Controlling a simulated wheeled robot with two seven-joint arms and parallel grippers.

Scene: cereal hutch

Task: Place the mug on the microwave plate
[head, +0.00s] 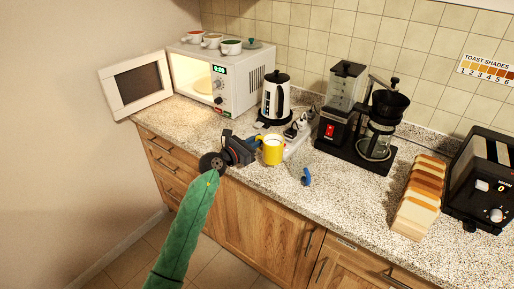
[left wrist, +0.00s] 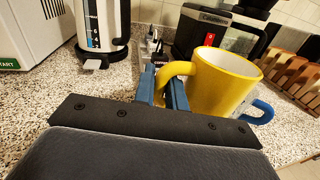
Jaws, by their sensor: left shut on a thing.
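A yellow mug (head: 272,152) with a white inside is near the front of the counter in the head view. It fills the right middle of the left wrist view (left wrist: 215,85), slightly tilted there. My left gripper (head: 256,142) comes from the left, and its blue fingers (left wrist: 172,90) are shut on the mug's handle. I cannot tell whether the mug's base touches the counter. The white microwave (head: 238,82) stands at the back left with its door (head: 137,84) wide open. Its plate (head: 203,85) shows inside the lit cavity. My right gripper is not clearly seen.
Several cups (head: 211,40) stand on the microwave. A kettle (head: 276,97) and a coffee maker (head: 379,125) stand behind the mug. Sliced bread (head: 417,195) and a toaster (head: 487,180) are at the right. A blue piece (head: 306,177) shows by the mug. Counter before the microwave is clear.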

